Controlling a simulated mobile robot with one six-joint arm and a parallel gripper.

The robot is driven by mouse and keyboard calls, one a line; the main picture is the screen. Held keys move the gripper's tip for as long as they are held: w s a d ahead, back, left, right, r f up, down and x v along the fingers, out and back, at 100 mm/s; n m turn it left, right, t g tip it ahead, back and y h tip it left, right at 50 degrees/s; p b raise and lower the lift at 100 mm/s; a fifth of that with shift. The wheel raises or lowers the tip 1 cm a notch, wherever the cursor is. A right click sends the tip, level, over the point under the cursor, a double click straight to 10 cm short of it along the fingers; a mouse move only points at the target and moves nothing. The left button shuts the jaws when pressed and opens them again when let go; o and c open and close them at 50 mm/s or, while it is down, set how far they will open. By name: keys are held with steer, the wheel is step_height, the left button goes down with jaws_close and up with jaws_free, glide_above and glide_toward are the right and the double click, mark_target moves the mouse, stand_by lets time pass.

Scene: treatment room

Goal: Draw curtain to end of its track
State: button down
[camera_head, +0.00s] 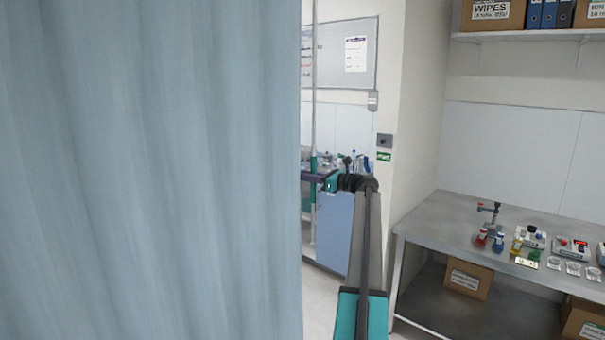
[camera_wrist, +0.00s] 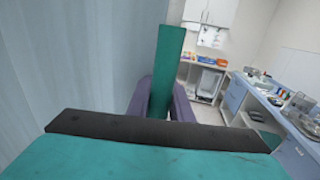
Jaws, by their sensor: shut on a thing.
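The pale blue curtain (camera_head: 150,170) hangs in folds over the left half of the head view. In the wrist view the curtain (camera_wrist: 70,60) fills the left side. A thin pale rod (camera_head: 314,80) hangs upright just right of the curtain's edge, with a teal grip (camera_head: 313,165) low on it. My gripper (camera_head: 313,177) is shut on this grip, beside the curtain's edge. In the wrist view the teal grip (camera_wrist: 168,60) stands between the purple fingers of my gripper (camera_wrist: 162,100), tilted slightly. The curtain's track is out of view.
A grey bench (camera_head: 430,225) with small lab items stands at right, boxes below it, and a shelf (camera_head: 530,35) hangs above. A blue cabinet (camera_head: 333,230) stands behind my arm. In the wrist view, counters line the back and right, with open floor (camera_wrist: 207,113) between.

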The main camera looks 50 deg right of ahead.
steer(key=shift+s+d+r, duration=0.1)
steer(key=shift+s+d, duration=0.1)
steer(key=shift+d, duration=0.15)
steer(key=c, duration=1.6)
jaws_free()
steer(key=shift+s+d, duration=0.1)
steer(key=shift+d, duration=0.05)
steer(key=s+b, duration=0.1)
steer(key=s, duration=0.3)
steer(key=s+d+b, duration=0.1)
steer(key=s, duration=0.4)
steer(key=s+d+b, duration=0.1)
steer(key=s, duration=0.3)
steer(key=shift+s+d+b, duration=0.2)
steer(key=shift+s+b, duration=0.05)
steer(key=shift+b, duration=0.1)
